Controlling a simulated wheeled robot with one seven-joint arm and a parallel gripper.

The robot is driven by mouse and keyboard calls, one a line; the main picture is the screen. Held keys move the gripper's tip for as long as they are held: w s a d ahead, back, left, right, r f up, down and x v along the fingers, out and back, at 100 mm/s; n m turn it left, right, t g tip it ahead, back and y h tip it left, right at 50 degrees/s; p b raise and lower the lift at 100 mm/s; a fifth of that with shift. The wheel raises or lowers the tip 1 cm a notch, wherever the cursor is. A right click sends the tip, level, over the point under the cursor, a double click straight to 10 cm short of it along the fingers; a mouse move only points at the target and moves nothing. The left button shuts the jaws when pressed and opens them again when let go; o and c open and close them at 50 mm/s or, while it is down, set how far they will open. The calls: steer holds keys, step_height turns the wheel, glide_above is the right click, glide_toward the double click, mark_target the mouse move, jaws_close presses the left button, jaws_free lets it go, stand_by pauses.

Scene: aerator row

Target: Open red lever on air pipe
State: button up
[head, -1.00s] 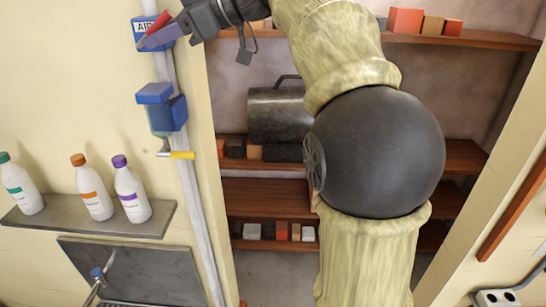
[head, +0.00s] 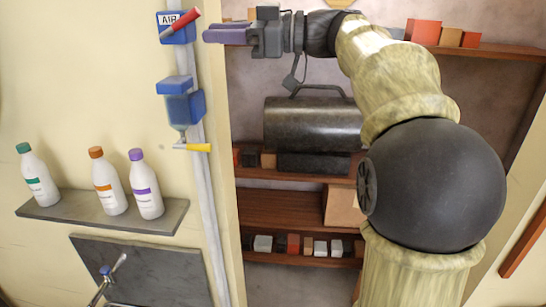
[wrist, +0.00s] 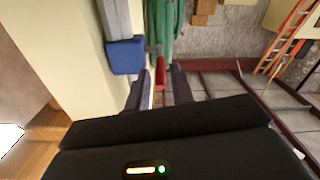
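The red lever (head: 181,22) sits on the front of a blue box marked AIR (head: 176,36) on the grey air pipe, high at the left in the head view. It slants up to the right. My gripper (head: 205,35) points left at the lever's height, with its purple-grey fingers just right of the box and apart from the lever in the picture. In the wrist view my two fingers (wrist: 159,72) stand apart with a gap between them. The red lever (wrist: 160,76) shows in that gap, beyond the fingers; no contact is visible.
Below on the pipe hang a blue filter unit (head: 184,106) and a yellow handle (head: 196,147). Bottles (head: 107,187) stand on a grey shelf (head: 75,208) at left. Behind my arm is a recess with wooden shelves and a dark cylinder (head: 310,125).

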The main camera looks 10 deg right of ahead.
steer(key=b+v, duration=0.3)
steer(key=v, duration=0.8)
steer(key=w+a+f+m+h, duration=0.1)
steer(key=f+m+h, duration=0.3)
steer(key=f, duration=0.8)
steer(key=w+f+m+h+p, duration=0.1)
steer(key=w+f+m+h, duration=0.3)
steer(key=f+m, duration=0.5)
step_height(320, 180, down, 3)
steer(key=shift+a+f, duration=0.1)
steer(key=shift+a, duration=0.25)
steer(key=shift+w, duration=0.1)
steer(key=shift+c, duration=0.4)
